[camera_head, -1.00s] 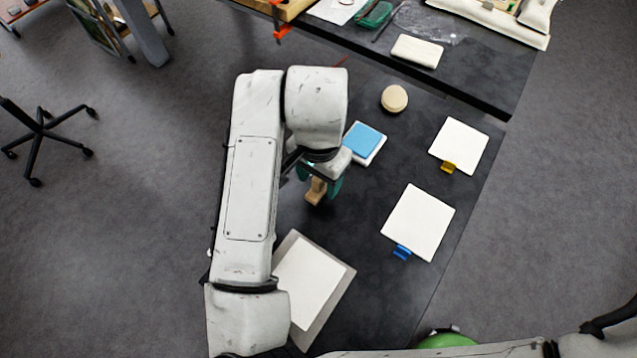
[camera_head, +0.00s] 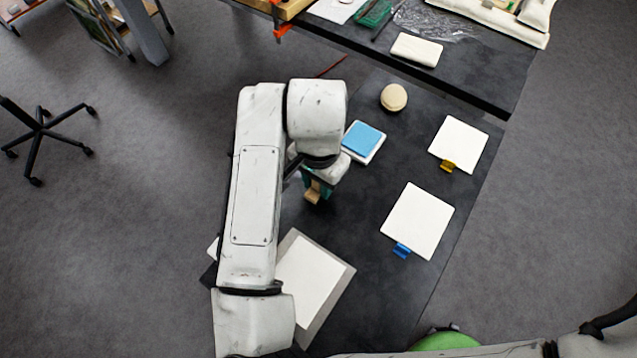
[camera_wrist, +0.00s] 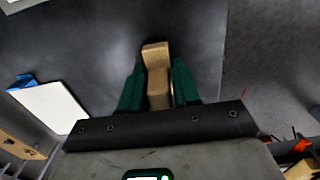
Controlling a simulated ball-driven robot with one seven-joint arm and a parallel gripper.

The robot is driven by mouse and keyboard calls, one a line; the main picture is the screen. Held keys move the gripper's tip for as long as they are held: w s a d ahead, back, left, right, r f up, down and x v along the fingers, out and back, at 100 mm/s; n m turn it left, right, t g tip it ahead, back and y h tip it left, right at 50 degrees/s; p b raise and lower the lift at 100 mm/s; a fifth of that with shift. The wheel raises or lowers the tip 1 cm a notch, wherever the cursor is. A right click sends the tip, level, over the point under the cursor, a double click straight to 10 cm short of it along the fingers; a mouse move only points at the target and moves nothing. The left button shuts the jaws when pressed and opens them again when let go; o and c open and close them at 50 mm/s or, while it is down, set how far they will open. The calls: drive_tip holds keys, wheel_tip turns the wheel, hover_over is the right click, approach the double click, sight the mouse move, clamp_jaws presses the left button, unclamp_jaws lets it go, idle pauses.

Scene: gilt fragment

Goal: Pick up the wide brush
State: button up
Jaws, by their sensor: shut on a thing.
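A tan, wood-coloured piece (camera_head: 313,192), which I take to be the wide brush, is between the green fingers of my gripper (camera_head: 318,189). In the wrist view the same tan piece (camera_wrist: 157,75) has an angled end extending past the fingertips. My gripper (camera_wrist: 159,85) is shut on it, with a finger on each side. Its bristles cannot be made out, and my arm hides part of it in the head view. I cannot tell whether it touches the dark table (camera_head: 350,225).
A blue square on a white pad (camera_head: 365,140) lies close to the gripper's right. A round tan object (camera_head: 393,97) is beyond it. White panels with a yellow clip (camera_head: 448,166) and a blue clip (camera_head: 401,250) lie right. A white sheet on a grey board (camera_head: 310,280) lies in front.

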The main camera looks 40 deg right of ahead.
drive_tip(key=shift+r, duration=0.1)
clamp_jaws()
drive_tip(key=shift+r, duration=0.55)
drive_tip(key=s+d+r+p, duration=0.1)
drive_tip(key=s+d+r, duration=0.6)
drive_tip(key=s+r, duration=0.4)
drive_tip(key=shift+s+d+r, duration=0.35)
drive_tip(key=shift+o, duration=2)
unclamp_jaws()
drive_tip(key=c, duration=0.4)
